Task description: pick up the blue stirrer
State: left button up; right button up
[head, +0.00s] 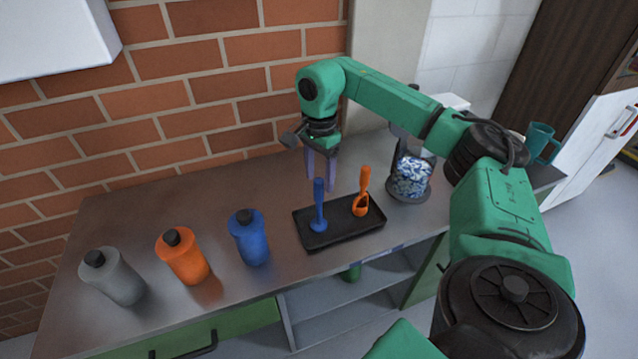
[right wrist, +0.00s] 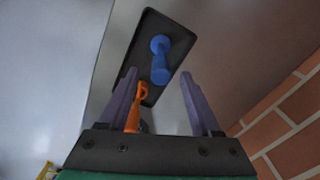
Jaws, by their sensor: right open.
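The blue stirrer (head: 319,205) stands upright on a black tray (head: 345,235), its handle up, left of an orange stirrer (head: 362,195). My right gripper (head: 322,186) is open and empty; in the head view its fingers appear just behind the blue handle. In the right wrist view the blue stirrer (right wrist: 160,60) lies ahead of the gap between the open fingers (right wrist: 160,95), apart from both. The orange stirrer (right wrist: 135,108) shows close to the left finger there; I cannot tell whether they touch. My left gripper is not in view.
Blue (head: 250,238), orange (head: 183,256) and grey (head: 114,277) bottles stand left of the tray. A brick wall (head: 190,80) closes the back.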

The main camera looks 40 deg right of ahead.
jog(key=shift+f, duration=1.1)
grip_shut()
jog(key=shift+r, duration=0.1)
